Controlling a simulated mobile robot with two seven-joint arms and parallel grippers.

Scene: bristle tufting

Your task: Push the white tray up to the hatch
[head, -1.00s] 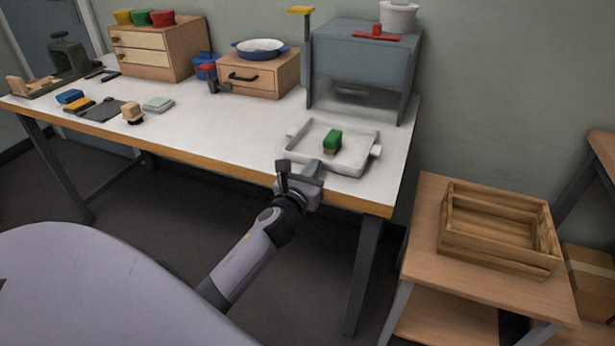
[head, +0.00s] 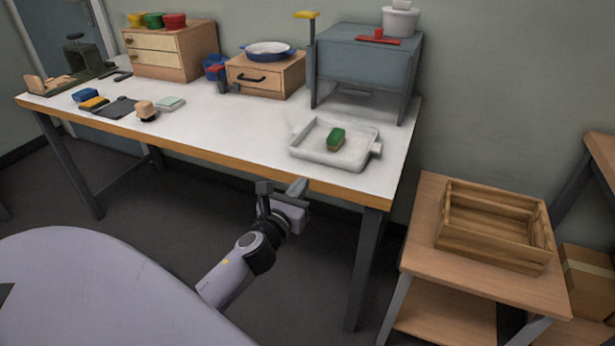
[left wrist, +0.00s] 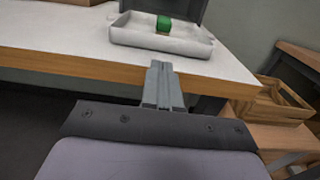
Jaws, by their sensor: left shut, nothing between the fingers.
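The white tray (head: 353,157) lies on the table near its right end, with a green-topped brush (head: 336,139) in it. It also shows in the left wrist view (left wrist: 185,48), beyond the table edge. The hatch seems to be the opening under the grey-blue box (head: 364,90), behind the tray; a clear strip of table lies between them. My left gripper (head: 298,188) is shut and empty, in front of the table's front edge and apart from the tray. Its closed fingers (left wrist: 160,75) point toward the tray. My right gripper is not in view.
A yellow-topped post (head: 310,50) stands at the box's left front corner. A drawer unit with a blue pan (head: 269,50) is left of it. Small blocks and a grey mat (head: 115,107) lie further left. A wooden crate (head: 494,230) sits on a side table at right.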

